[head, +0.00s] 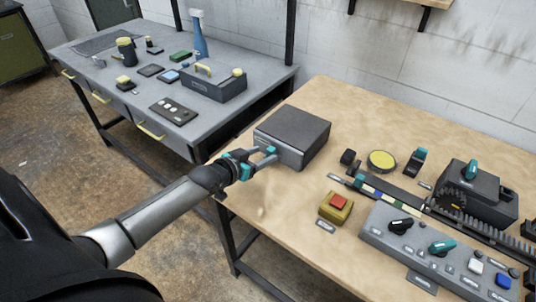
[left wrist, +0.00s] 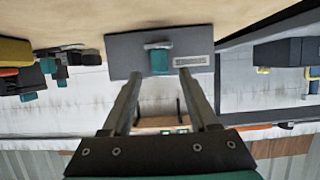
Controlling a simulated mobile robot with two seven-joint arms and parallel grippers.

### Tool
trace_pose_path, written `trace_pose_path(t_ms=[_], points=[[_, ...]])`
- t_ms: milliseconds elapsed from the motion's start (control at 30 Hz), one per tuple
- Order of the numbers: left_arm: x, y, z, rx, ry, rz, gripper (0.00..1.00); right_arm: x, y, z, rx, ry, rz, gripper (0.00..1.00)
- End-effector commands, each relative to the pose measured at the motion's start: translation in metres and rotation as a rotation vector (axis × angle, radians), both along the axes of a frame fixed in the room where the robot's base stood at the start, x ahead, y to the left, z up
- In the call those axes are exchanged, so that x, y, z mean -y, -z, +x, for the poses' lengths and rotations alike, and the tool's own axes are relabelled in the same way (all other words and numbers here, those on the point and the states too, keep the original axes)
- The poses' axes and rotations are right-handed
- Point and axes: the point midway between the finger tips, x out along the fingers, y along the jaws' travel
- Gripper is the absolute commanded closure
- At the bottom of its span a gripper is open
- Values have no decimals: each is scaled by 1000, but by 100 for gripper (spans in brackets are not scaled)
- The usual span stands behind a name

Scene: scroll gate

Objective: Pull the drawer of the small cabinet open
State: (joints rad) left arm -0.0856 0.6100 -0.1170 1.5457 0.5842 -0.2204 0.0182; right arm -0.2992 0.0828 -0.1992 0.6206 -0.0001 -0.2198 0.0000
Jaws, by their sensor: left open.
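The small cabinet (head: 297,128) is a dark grey box at the left back part of the wooden table in the head view. My left gripper (head: 265,157) is in front of its drawer face, at the left side of the box. In the left wrist view the grey drawer front (left wrist: 122,52) faces me, with a teal handle (left wrist: 159,62) and a pale label beside it. The open fingers of my left gripper (left wrist: 162,80) point at the front, one on each side of the handle in the picture. I cannot tell whether they touch it. My right gripper is not in view.
The wooden table (head: 290,240) also holds a yellow box with a red button (head: 336,207), a grey control panel (head: 430,248) and a dark geared machine (head: 474,190), all right of the cabinet. A grey workbench (head: 215,120) with a tool tray stands behind, at left.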

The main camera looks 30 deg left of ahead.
Motion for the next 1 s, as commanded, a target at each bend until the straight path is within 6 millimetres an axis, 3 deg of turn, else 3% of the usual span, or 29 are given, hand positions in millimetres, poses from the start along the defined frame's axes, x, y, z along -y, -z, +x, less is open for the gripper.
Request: trace_pose_path(t_ms=[300, 700, 1000], points=[[2, 12, 29, 1, 0, 0, 40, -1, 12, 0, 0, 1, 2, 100], [2, 13, 33, 0, 0, 0, 40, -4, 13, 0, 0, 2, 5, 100], [3, 13, 33, 0, 0, 0, 73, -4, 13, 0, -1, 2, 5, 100]])
